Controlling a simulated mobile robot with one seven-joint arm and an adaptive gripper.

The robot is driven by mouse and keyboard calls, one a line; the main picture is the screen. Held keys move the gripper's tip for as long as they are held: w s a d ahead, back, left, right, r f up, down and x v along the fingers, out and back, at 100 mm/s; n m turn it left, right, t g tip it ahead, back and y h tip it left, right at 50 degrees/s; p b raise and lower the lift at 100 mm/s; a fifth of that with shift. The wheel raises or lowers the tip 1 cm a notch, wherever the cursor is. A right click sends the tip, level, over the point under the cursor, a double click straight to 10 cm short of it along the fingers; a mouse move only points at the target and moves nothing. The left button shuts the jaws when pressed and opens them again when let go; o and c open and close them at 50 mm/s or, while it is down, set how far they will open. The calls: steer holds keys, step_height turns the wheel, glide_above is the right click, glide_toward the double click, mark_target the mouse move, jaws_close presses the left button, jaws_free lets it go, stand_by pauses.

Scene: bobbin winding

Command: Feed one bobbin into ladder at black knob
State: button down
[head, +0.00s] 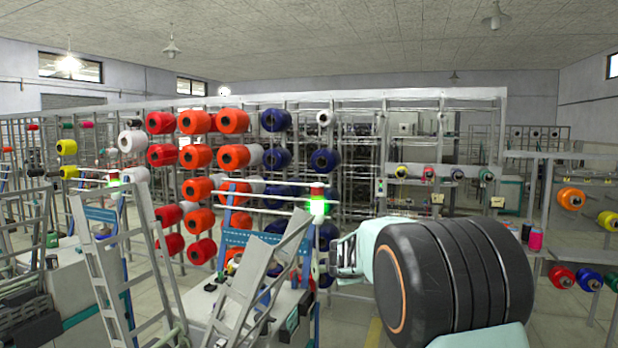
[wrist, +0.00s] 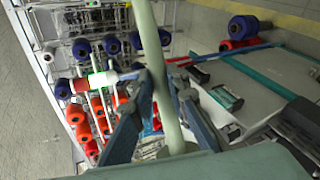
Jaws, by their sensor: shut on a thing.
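My gripper (wrist: 164,80) is shut on a slim pale green bobbin tube (wrist: 168,105), which stands between its fingers in the wrist view. In the head view my gripper (head: 345,258) points left, and the tube cannot be made out there. A grey metal ladder (head: 118,268) stands at the left of the head view. A second ladder-like grey frame (head: 262,270) leans over the machine (head: 232,300), left of my gripper and apart from it. Small dark parts (head: 210,287) sit on the machine top; I cannot tell which is the black knob.
A rack behind holds several red, orange and blue yarn cones (head: 232,157). A signal lamp (head: 318,205) glows green beside the machine. Shelves with coloured cones (head: 571,199) stand at the right. The wrist view shows a grey machine top with dark boxes (wrist: 227,97).

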steer(key=shift+a+r+n+y, duration=0.25)
steer(key=shift+r+n+y, duration=0.15)
steer(key=shift+r, duration=0.5)
steer(key=shift+a, duration=0.15)
steer(key=shift+a+r+n+t+y, duration=0.2)
steer(key=shift+r+n+t+y, duration=0.1)
steer(key=shift+r+y, duration=0.15)
steer(key=s+a+r+n+y+p, duration=0.1)
steer(key=s+a+r+n+y, duration=0.25)
steer(key=r, duration=0.45)
steer(key=s+a+r+n+g+y, duration=0.1)
steer(key=s+a+r+n+y, duration=0.15)
steer(key=s+r+y, duration=0.4)
steer(key=s+a+r+n+y+p, duration=0.1)
steer(key=a+r+n+y, duration=0.2)
steer(key=r, duration=0.6)
steer(key=a+f+m, duration=0.1)
steer(key=a+f, duration=0.2)
steer(key=f, duration=0.3)
steer(key=shift+w+a, duration=0.25)
steer(key=shift+s+d, duration=0.1)
